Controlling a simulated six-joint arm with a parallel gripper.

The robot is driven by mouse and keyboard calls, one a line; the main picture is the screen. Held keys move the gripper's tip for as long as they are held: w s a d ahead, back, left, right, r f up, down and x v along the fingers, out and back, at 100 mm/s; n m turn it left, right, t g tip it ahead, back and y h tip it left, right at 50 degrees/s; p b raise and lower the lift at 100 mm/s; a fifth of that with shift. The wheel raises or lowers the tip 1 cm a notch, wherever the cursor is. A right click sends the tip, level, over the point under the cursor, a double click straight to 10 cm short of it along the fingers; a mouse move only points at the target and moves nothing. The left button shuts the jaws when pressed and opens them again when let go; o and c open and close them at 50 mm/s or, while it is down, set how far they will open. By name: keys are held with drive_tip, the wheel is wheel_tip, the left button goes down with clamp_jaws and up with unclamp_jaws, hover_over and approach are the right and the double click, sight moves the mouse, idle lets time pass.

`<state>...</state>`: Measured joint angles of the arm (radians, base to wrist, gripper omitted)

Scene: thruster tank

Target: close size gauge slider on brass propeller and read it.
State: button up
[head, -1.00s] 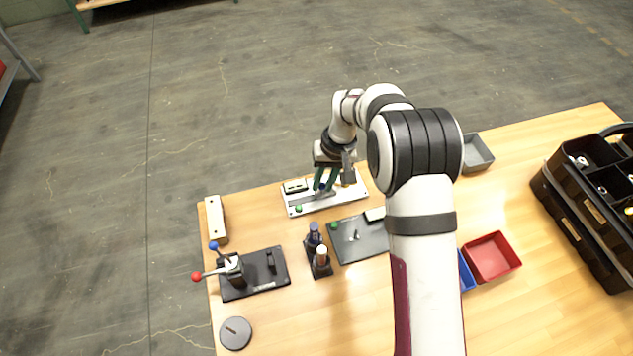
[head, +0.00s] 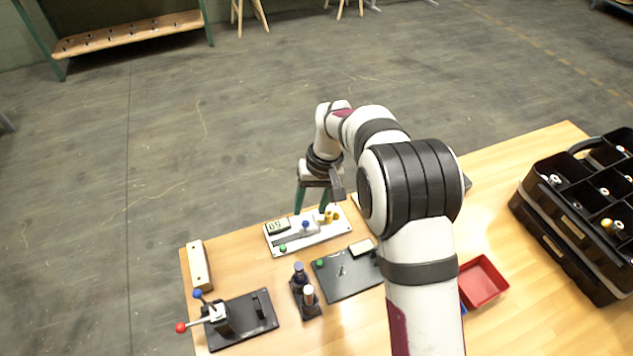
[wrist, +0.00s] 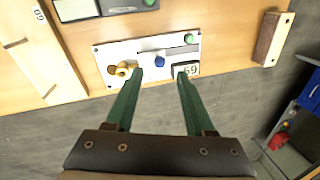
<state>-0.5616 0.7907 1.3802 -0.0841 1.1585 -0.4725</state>
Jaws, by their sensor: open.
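The size gauge is a white plate (head: 309,241) on the bench, with a digital display (head: 277,226), a green button (head: 283,248) and a slider with a blue knob (head: 306,224). The brass propeller (head: 330,216) is at the plate's right end, close beside the slider; I cannot tell whether they touch. In the wrist view the propeller (wrist: 122,70) is left of the blue knob (wrist: 160,62), and the display (wrist: 186,71) is lit but I cannot read it surely. My gripper (head: 311,207) is open and empty above the plate, its green fingers (wrist: 158,80) apart.
A lever fixture (head: 235,320) is at the front left, a wooden block (head: 199,265) at the left edge. A red bin (head: 482,281) and black toolbox (head: 580,215) are right.

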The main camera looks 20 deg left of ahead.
wheel_tip(320, 180, up, 10)
drive_tip(key=w+d, duration=0.1)
drive_tip(key=shift+d, duration=0.3)
drive_tip(key=s+d+r+m, duration=0.3)
drive_tip(key=s+d, duration=0.2)
drive_tip(key=d, duration=0.3)
drive_tip(key=s+d+r+m, duration=0.3)
drive_tip(key=s+d+r, duration=0.1)
drive_tip(key=d, duration=0.3)
drive_tip(key=s+d+f+m, duration=0.2)
drive_tip(key=s+d+m, duration=0.1)
drive_tip(key=s, duration=0.5)
drive_tip(key=s+d+f+m+t, duration=0.1)
drive_tip(key=s+d+f+m, duration=0.1)
drive_tip(key=s+d, duration=0.4)
drive_tip(key=s+m, duration=0.1)
drive_tip(key=s, duration=0.2)
drive_tip(key=shift+s+d+f, duration=0.15)
drive_tip(key=shift+s+f, duration=0.15)
drive_tip(key=shift+f, duration=0.05)
